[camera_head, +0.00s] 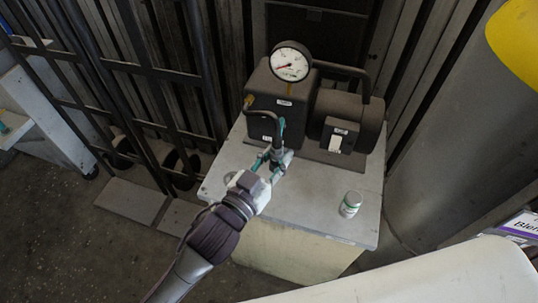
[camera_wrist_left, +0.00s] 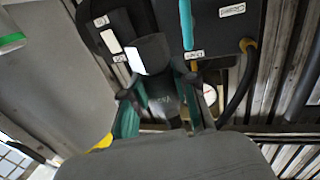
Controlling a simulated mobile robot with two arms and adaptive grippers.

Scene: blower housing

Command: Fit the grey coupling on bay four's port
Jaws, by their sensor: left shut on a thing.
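My left gripper (camera_head: 277,160) reaches over the cabinet top to the front of the dark pump unit (camera_head: 272,98). In the left wrist view its teal fingers (camera_wrist_left: 160,112) are shut on a grey part, which I take for the grey coupling (camera_wrist_left: 153,52). In the head view the fingers largely hide it. I cannot tell whether the coupling touches a port. My right gripper is not in view.
A round gauge (camera_head: 290,62) rises from the unit. A small white can with a green band (camera_head: 350,204) stands on the cabinet top (camera_head: 310,212), right of my gripper. Dark bars (camera_head: 150,70) stand at left. A grey column (camera_head: 455,130) stands at right.

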